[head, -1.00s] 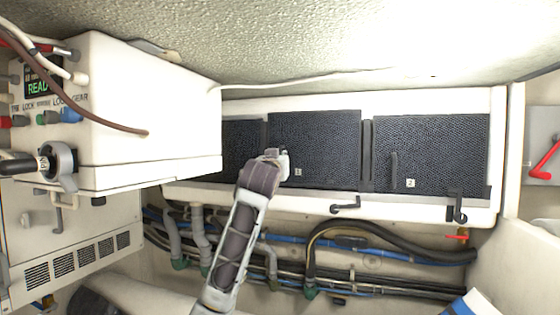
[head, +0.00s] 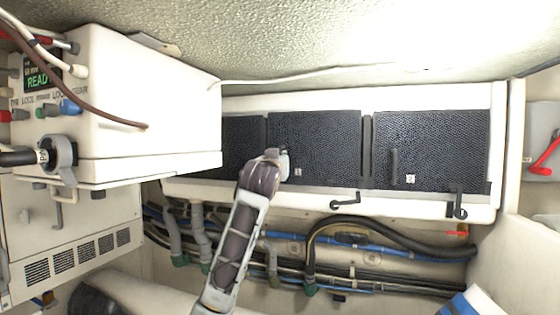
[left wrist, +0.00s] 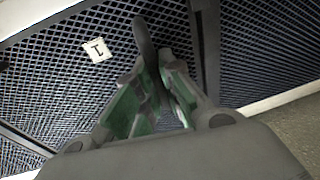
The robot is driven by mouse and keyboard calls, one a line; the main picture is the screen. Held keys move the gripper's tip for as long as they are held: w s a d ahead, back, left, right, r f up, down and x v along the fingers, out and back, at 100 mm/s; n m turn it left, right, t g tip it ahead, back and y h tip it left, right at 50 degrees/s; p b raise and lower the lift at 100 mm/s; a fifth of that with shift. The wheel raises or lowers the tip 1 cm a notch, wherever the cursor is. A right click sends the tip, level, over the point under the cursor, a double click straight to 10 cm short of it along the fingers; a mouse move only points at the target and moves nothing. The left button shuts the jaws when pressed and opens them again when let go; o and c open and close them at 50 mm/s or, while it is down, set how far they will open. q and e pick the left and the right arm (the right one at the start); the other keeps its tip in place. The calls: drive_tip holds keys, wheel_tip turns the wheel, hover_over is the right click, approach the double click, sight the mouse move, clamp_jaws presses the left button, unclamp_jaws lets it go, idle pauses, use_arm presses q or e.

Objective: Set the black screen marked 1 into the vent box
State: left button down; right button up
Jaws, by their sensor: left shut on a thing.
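The black mesh screen marked 1 (head: 325,140) stands upright in the middle bay of the long white vent box (head: 340,198). I cannot tell whether it is fully seated. In the left wrist view its white label with a 1 (left wrist: 97,50) is plain. My left gripper (head: 280,164) is at the screen's lower left, in front of its face. In the left wrist view the green-padded fingers (left wrist: 150,92) are shut on the screen's dark upright handle (left wrist: 145,38). The fingers partly hide the mesh. My right gripper is not in view.
Another black screen, marked 2 (head: 445,145), fills the right bay; a third (head: 240,145) is partly hidden by the white unit (head: 145,110). Dark latches (head: 345,201) line the box's lower edge. Hoses and cables (head: 390,245) run below.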

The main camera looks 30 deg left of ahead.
use_arm(q)
drive_tip(key=shift+f, duration=0.25)
drive_tip(key=c, duration=1.5)
unclamp_jaws()
drive_tip(key=shift+f, duration=0.1)
drive_tip(key=shift+s, duration=0.1)
drive_tip(key=v, duration=1.2)
